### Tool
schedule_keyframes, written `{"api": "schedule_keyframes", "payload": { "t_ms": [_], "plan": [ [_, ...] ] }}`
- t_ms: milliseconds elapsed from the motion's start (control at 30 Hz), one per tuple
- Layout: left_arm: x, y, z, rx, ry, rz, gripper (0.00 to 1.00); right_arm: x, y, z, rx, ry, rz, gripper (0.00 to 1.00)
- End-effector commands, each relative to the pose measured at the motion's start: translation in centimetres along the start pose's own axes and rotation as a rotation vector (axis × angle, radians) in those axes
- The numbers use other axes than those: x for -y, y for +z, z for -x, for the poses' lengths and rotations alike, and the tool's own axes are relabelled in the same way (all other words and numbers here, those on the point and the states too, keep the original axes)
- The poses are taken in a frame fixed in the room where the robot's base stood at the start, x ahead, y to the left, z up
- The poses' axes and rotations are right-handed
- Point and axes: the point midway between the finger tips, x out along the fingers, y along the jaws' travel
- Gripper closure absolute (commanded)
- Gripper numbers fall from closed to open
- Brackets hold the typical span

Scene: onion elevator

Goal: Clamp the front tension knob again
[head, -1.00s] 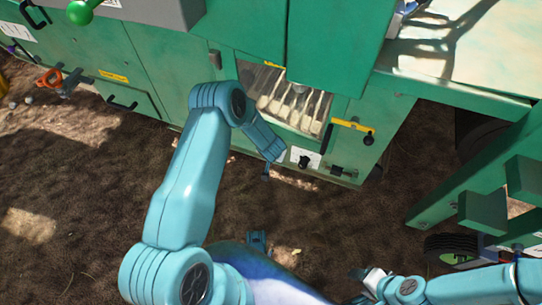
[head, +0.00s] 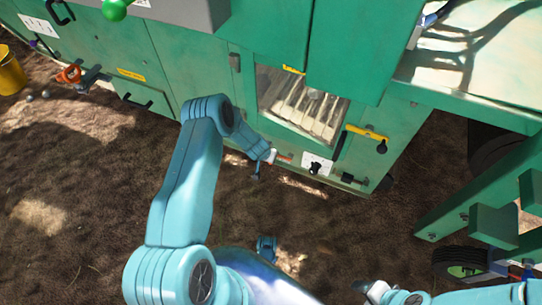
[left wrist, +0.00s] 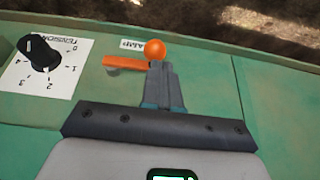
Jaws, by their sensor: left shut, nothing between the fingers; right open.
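The front tension knob (head: 316,169) is a black knob on a white plate low on the green machine. The left wrist view shows the knob (left wrist: 38,50) over a numbered TENSION scale. Right of it there is an orange clamp lever (left wrist: 124,64) with a round ball end (left wrist: 154,49). The lever (head: 284,158) also shows in the head view. My left gripper (left wrist: 161,72) is shut and empty, its tips at the lever's ball end; I cannot tell whether they touch. My right gripper (head: 372,290) is open at the bottom edge, far from the knob.
A window (head: 303,105) sits above the knob, with a yellow handle (head: 366,132) to its right. A green frame (head: 470,195) with a wheel (head: 462,262) stands at the right. A yellow bucket (head: 11,72) stands far left. Bare soil in front is open.

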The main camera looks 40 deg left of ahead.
Motion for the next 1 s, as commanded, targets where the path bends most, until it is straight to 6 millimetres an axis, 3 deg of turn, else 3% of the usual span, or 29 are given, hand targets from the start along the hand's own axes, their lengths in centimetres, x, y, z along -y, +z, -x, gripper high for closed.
{"api": "schedule_keyframes", "payload": {
  "t_ms": [400,1000],
  "plan": [
    [1.0,0.8,-1.3,0.000,-0.001,0.001,1.00,-0.3,-0.2,-0.6,-0.004,0.001,-0.005,0.44],
    [1.1,0.9,-1.4,0.001,-0.001,0.001,1.00,-0.3,-0.2,-0.6,-0.005,0.001,-0.005,0.44]
  ]
}}
